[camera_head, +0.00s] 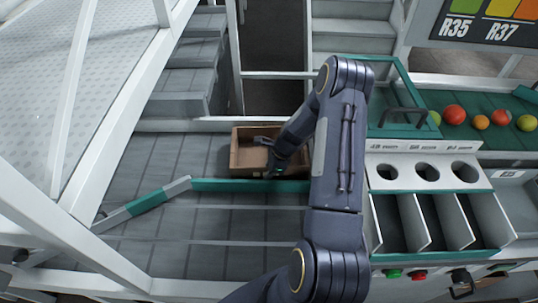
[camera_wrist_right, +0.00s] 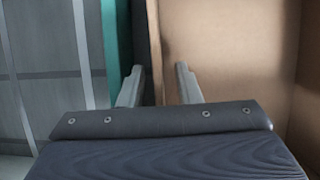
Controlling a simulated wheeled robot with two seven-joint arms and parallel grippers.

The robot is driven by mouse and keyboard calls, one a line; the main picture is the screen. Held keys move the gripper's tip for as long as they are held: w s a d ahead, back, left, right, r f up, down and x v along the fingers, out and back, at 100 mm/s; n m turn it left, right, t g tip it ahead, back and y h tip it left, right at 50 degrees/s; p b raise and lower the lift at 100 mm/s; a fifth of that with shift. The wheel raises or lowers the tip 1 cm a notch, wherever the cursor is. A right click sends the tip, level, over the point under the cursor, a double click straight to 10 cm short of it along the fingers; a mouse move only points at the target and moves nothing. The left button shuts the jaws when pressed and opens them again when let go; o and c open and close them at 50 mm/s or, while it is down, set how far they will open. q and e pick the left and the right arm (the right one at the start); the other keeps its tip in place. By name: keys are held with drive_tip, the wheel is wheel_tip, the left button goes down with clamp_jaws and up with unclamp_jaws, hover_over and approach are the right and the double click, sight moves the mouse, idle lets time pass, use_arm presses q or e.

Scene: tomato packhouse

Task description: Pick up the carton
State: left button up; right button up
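An open brown cardboard carton (camera_head: 240,158) stands on the grey roller surface behind a green rail. It looks empty where I can see inside. My right gripper (camera_head: 268,150) is at the carton's near right part, and the forearm hides some of its right side. In the right wrist view, the carton (camera_wrist_right: 235,45) fills the right half. There my right gripper (camera_wrist_right: 159,72) is open, with one finger outside the carton wall and the other inside. The wall's edge runs between the fingers, with gaps showing beside it. My left gripper is not in view.
The green rail (camera_head: 250,186) runs close along the carton's near side. It also shows beside the outer finger in the wrist view (camera_wrist_right: 117,40). A sorting chute with dividers (camera_head: 430,220) and tomatoes (camera_head: 454,115) lie to the right. The roller surface left of the carton is clear.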

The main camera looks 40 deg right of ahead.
drive_tip(key=shift+f, duration=0.1)
clamp_jaws()
idle(0.3)
